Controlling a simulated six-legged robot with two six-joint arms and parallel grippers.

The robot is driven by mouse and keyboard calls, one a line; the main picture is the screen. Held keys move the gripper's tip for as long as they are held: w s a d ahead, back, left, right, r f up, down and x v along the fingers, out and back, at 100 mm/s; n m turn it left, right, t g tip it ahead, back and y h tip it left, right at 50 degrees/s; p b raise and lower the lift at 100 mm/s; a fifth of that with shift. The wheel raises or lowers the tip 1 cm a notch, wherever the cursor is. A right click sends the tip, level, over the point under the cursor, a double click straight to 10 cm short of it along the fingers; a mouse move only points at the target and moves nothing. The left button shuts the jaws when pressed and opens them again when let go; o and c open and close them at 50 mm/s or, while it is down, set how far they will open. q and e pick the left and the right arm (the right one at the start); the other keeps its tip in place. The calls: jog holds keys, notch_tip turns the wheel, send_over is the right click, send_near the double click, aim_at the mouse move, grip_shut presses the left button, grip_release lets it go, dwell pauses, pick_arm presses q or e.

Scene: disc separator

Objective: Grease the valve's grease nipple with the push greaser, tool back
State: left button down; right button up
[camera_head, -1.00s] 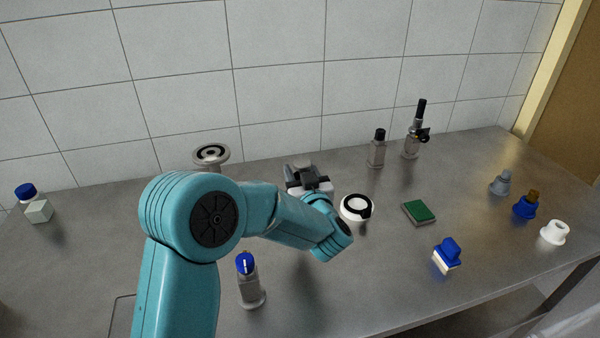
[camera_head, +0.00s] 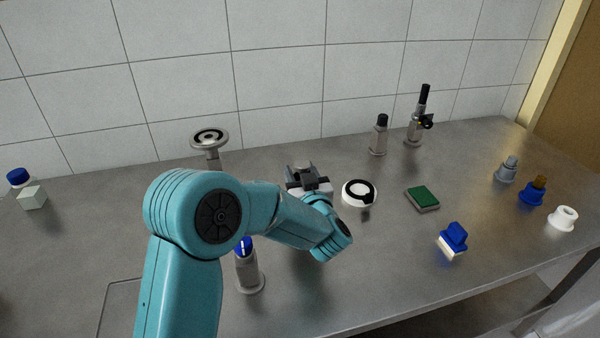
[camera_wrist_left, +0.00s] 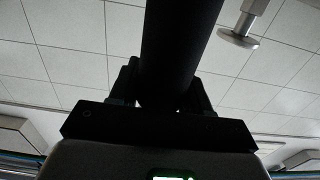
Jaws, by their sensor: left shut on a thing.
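My left gripper (camera_head: 308,183) is above the middle of the steel bench, partly hidden by my own wrist. In the left wrist view, its fingers are shut on a thick dark cylinder (camera_wrist_left: 180,45), which I take to be the push greaser; its far end is out of frame. A grey fitting with a tall black top and a black side knob (camera_head: 417,122) stands at the back right. It may be the valve, but I cannot tell. No grease nipple can be made out. My right gripper is not in view.
A metal disc on a stem (camera_head: 209,138) stands behind my arm. A blue-topped grey bottle (camera_head: 247,272) stands close to my forearm. A white-and-black ring (camera_head: 359,194), green pad (camera_head: 422,198), blue brush (camera_head: 453,239) and black-capped bottle (camera_head: 379,135) are right of the gripper.

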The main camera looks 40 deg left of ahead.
pick_arm(q)
jog(key=shift+f+b, duration=0.7)
jog(key=shift+f, duration=0.3)
dwell(0.4)
jog(key=shift+f+b, duration=0.2)
jog(key=shift+b, duration=0.1)
jog(key=c, duration=0.9)
grip_release()
jog(key=shift+f, duration=0.1)
jog(key=o, duration=0.5)
jog(key=shift+d, duration=0.1)
